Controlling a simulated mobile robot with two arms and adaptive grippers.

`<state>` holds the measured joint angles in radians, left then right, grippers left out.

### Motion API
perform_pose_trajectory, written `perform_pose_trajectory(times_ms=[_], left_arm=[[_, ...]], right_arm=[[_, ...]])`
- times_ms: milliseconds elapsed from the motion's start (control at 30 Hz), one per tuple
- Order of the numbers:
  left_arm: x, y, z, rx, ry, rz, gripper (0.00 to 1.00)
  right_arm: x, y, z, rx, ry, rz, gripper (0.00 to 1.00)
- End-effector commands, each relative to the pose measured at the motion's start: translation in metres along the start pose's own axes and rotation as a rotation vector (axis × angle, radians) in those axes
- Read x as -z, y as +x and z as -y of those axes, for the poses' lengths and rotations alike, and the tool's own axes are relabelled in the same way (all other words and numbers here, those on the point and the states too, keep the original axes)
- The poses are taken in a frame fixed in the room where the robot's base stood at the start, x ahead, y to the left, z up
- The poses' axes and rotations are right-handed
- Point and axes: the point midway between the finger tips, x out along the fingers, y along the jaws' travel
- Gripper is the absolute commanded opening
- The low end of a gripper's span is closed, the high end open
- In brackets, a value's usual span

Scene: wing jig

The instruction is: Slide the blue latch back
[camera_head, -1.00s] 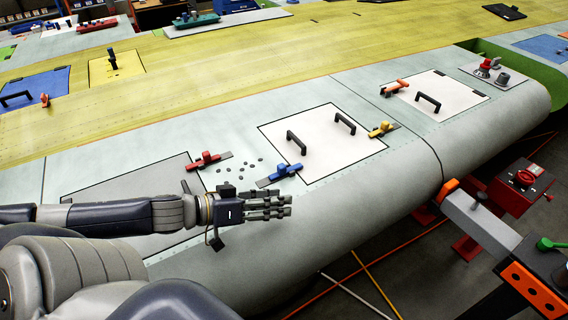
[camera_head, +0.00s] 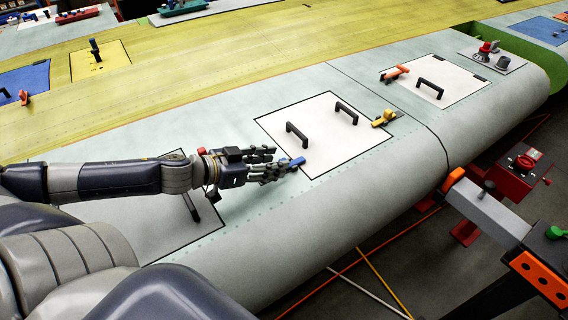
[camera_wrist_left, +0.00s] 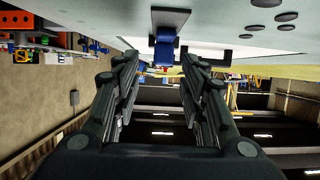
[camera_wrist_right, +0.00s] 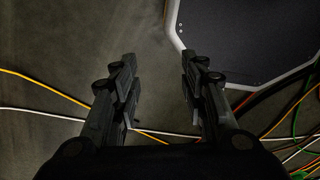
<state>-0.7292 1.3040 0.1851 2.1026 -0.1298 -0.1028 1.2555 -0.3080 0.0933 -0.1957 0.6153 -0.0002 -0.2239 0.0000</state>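The blue latch (camera_head: 296,162) sits at the near-left edge of the white panel (camera_head: 325,150) on the wing. My left gripper (camera_head: 274,164) is just left of it in the head view, and its fingers hide part of the latch. In the left wrist view the blue latch (camera_wrist_left: 164,46) shows ahead, between the two spread fingers (camera_wrist_left: 158,75) of my left gripper; I see no grip on it. My right gripper (camera_wrist_right: 158,75) is open and empty in the right wrist view, above the grey floor.
Black handles (camera_head: 297,134) stand up from the white panel. A yellow latch (camera_head: 384,118) is at its right corner and an orange latch (camera_head: 395,74) lies farther right. A red box (camera_head: 522,165) stands beyond the wing's near edge.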

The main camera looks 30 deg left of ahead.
Motion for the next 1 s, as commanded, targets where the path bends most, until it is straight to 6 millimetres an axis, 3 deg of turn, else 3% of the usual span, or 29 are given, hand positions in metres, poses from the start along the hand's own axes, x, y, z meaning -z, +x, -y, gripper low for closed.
perform_pose_trajectory(times_ms=[300,600,1000], left_arm=[[-0.005,0.027,0.001,0.0,0.004,-0.001,0.39],[-0.004,0.041,0.0,-0.002,0.002,0.0,0.39],[-0.001,0.045,0.0,0.001,-0.001,0.001,0.39]], right_arm=[[0.006,0.034,0.009,0.01,0.004,-0.014,0.4],[0.013,0.063,0.02,0.022,0.003,-0.028,0.4],[0.009,0.071,0.011,0.011,-0.001,-0.02,0.4]])
